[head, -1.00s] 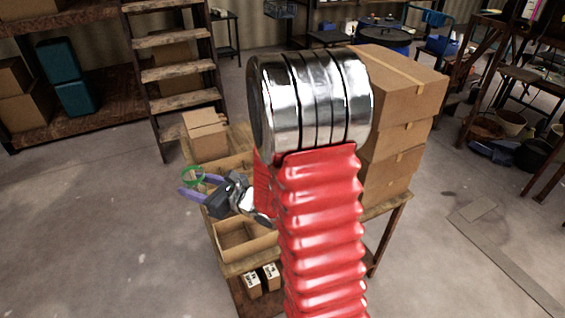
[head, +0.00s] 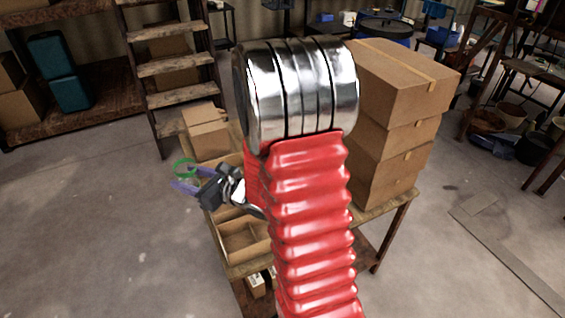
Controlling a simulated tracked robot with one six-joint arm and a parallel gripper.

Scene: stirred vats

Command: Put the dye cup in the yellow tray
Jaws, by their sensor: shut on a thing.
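My gripper (head: 190,178) has two purple fingers and reaches out past the left edge of a wooden table. It is shut on a small green cup (head: 184,169), which shows mostly as a round green rim at the fingertips. The cup is held in the air, with floor behind it in the picture. I cannot make out its contents. No yellow tray can be made out in the head view. My red ribbed arm and its shiny metal joint hide much of the table.
The wooden table (head: 386,215) carries an open cardboard box (head: 243,240), a closed box (head: 206,133) and a tall box stack (head: 405,80) at right. A wooden step ladder (head: 172,60) and a shelf (head: 95,115) stand behind. The floor at left is clear.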

